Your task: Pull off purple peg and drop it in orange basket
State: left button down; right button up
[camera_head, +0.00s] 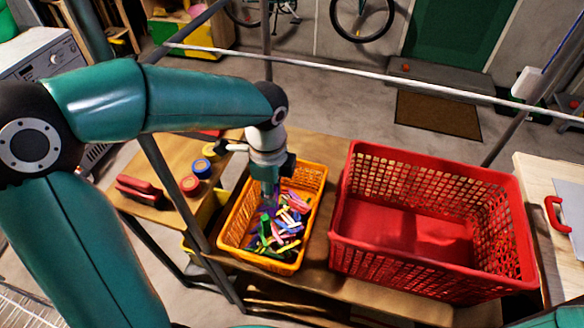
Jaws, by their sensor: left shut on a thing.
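The orange basket (231,215) stands on the wooden table and holds a pile of clothes pegs (284,228) in several colours. My left gripper (269,194) points down into the basket's upper part, just above the pegs. It is shut on a small purple peg (274,204), which shows only as a bit of purple at the fingertips. The fingers hide most of it, and I cannot tell if it touches the pegs below. My right gripper is not in view.
A large red basket (350,240), empty, stands right of the orange one. A clothes line (400,78) crosses behind. A red-handled brush (138,188) and small round tins (201,168) lie left. A board with a red handle (555,213) is at the right edge.

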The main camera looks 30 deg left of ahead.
pick_arm(q)
jog(key=shift+w+d+f, duration=0.1)
jog(key=shift+w, duration=0.35)
notch_tip(320, 180, down, 13)
jog(key=b, duration=1.1)
jog(key=shift+b, duration=0.3)
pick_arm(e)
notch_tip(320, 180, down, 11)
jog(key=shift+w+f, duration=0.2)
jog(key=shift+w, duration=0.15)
pick_arm(q)
jog(key=c, duration=0.9)
grip_release()
jog(key=shift+c, duration=0.2)
